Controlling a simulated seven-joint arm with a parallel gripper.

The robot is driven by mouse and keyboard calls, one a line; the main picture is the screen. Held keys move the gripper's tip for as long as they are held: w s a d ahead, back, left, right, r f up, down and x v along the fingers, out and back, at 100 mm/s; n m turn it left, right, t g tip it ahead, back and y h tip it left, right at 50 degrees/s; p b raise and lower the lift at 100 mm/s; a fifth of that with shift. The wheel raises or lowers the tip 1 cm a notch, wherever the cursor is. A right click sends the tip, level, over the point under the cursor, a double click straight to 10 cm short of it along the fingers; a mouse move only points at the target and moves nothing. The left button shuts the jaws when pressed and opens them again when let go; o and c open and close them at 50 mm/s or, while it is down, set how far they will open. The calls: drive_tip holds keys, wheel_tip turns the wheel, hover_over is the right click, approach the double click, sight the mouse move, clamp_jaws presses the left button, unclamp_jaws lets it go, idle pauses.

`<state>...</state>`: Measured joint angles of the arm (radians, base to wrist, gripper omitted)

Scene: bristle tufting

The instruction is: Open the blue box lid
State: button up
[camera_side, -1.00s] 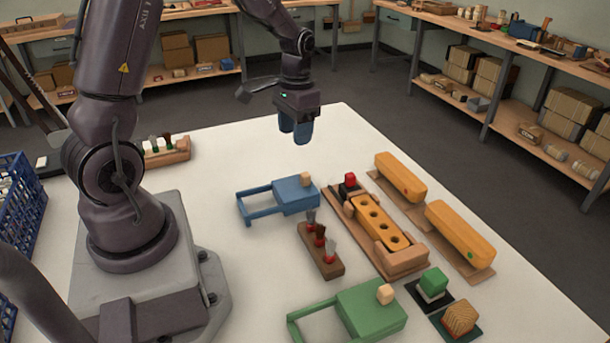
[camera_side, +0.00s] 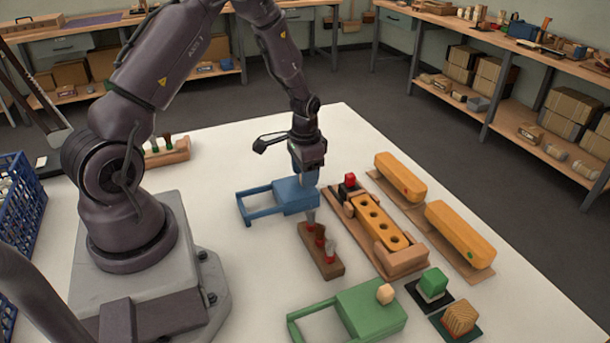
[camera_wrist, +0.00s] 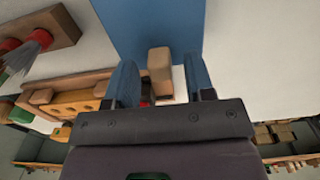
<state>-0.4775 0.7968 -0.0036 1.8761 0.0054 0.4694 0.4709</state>
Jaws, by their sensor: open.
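The blue box (camera_side: 288,198) sits on the white table, with two blue rails (camera_side: 258,200) reaching left from it. Its flat blue lid also shows in the wrist view (camera_wrist: 150,28) and looks shut. The lid's pale wooden knob (camera_wrist: 160,66) shows between my fingers in the wrist view; in the side view my gripper hides it. My gripper (camera_side: 306,180) points down at the box's right end. Its blue fingers (camera_wrist: 162,82) are apart, one on each side of the knob, with visible gaps. Contact with the knob cannot be seen.
A brown holder with metal-tipped brushes (camera_side: 320,252) stands just in front of the box. A wooden fixture with a yellow holed block (camera_side: 378,222) is close on the right. A green box (camera_side: 368,312) is nearer the front. The table left of the rails is clear.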

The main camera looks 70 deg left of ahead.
drive_tip(key=shift+f, duration=0.55)
clamp_jaws()
drive_tip(key=s, duration=0.9)
drive_tip(key=shift+s, duration=0.35)
unclamp_jaws()
drive_tip(key=shift+w, duration=0.1)
drive_tip(key=shift+r, duration=0.1)
wheel_tip(320, 180, up, 13)
